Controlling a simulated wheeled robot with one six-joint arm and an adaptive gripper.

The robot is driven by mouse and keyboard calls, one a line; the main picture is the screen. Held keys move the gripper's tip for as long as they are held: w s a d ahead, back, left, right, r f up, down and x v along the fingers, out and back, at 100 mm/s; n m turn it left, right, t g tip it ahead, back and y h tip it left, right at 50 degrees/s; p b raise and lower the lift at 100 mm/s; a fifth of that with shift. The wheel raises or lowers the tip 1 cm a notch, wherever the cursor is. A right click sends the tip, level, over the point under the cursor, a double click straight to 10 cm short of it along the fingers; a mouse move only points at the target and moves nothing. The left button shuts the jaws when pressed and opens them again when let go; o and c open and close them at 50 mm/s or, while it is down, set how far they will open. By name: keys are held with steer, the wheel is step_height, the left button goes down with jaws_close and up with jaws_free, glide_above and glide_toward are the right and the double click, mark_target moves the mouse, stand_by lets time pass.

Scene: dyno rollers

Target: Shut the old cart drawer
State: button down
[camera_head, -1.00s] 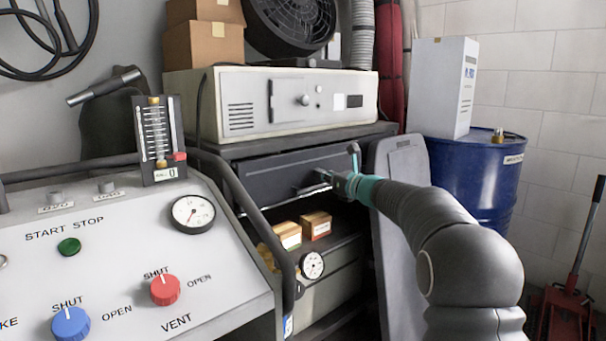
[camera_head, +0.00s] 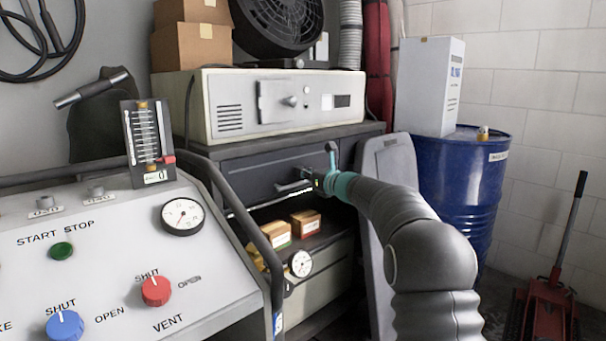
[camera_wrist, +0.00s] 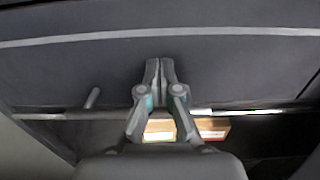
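The old cart (camera_head: 345,142) stands in the middle of the head view, dark grey. Its drawer has a dark front panel (camera_head: 255,182) with a bar handle (camera_head: 290,187). My gripper (camera_head: 318,180) is at the right part of this front, close to the handle. In the wrist view the front (camera_wrist: 235,75) fills the upper part, and my gripper (camera_wrist: 160,66) has its fingers together against or just before it, with nothing seen between them. I cannot tell whether they touch. How far the drawer stands out is hard to tell.
Small boxes (camera_head: 305,223) and a gauge (camera_head: 300,263) sit below the drawer front. A control panel (camera_head: 110,260) with a rail fills the left foreground. A grey board (camera_head: 388,160) and a blue drum (camera_head: 480,190) stand to the right, a red jack (camera_head: 545,300) beyond.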

steer(key=b+v, duration=0.2)
steer(key=v, duration=1.1)
steer(key=s+f+n+g+h, duration=0.3)
steer(key=s+f+n+g, duration=0.4)
steer(key=s+f+n, duration=0.8)
steer(key=s+d+f+n+h, duration=0.1)
steer(key=s+n+h, duration=0.3)
steer(key=s, duration=1.3)
steer(key=s+d+f+n+g+h, duration=0.1)
steer(key=s+d+f+n+h, duration=0.1)
steer(key=s+n, duration=0.7)
steer(key=shift+s+d+h, duration=0.7)
steer(key=shift+s+h, duration=0.6)
steer(key=shift+s, duration=2.6)
